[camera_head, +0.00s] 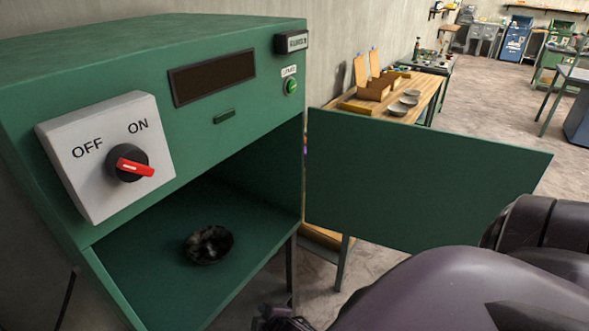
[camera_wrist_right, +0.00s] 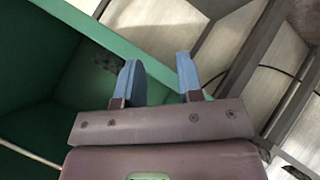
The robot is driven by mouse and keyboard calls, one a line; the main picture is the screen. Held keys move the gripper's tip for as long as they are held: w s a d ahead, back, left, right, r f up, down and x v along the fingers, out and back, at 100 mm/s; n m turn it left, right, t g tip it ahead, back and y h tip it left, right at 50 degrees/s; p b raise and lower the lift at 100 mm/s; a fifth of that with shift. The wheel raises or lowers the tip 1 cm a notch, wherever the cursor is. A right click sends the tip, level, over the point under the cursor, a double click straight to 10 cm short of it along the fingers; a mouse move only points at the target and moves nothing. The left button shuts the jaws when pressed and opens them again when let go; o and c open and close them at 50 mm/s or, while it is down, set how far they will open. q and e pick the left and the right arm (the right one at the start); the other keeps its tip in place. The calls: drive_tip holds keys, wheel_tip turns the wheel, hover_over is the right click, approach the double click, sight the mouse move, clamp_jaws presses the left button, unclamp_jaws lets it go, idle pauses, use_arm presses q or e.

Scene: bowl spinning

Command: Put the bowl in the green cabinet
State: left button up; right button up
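The green cabinet (camera_head: 150,55) stands at the left of the head view, its door (camera_head: 420,180) swung open to the right. A dark, mottled round thing (camera_head: 208,244), bowl-like or dish-like, sits on the cabinet floor; I cannot tell whether it is the bowl. Two grey bowls (camera_head: 398,109) are on the wooden table behind the door. My right gripper (camera_wrist_right: 158,76) is open, with nothing between its blue fingers, near the cabinet's front edge (camera_wrist_right: 100,35). In the head view only a dark part of it shows at the bottom. My left gripper is out of view.
A control box with a red switch (camera_head: 130,167) is on the cabinet's front. The wooden table (camera_head: 432,92) holds wooden boxes (camera_head: 376,88) and bottles. The open door stands between my right arm and that table. Open floor (camera_head: 490,120) lies beyond.

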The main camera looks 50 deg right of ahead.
drive_tip(key=s+d+m+t+y, duration=0.1)
drive_tip(key=s+d+m, duration=0.1)
drive_tip(key=s+m, duration=0.5)
drive_tip(key=shift+s+m+t+y, duration=0.3)
drive_tip(key=shift+s+m+y, duration=0.1)
drive_tip(key=shift+s, duration=0.25)
use_arm(q)
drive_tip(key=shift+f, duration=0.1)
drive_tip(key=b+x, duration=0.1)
drive_tip(key=b, duration=0.2)
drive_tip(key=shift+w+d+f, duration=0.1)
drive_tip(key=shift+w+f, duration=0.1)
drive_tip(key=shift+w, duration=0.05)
use_arm(e)
drive_tip(key=shift+w+a+f, duration=0.1)
drive_tip(key=shift+w+f, duration=0.45)
drive_tip(key=shift+f, duration=0.05)
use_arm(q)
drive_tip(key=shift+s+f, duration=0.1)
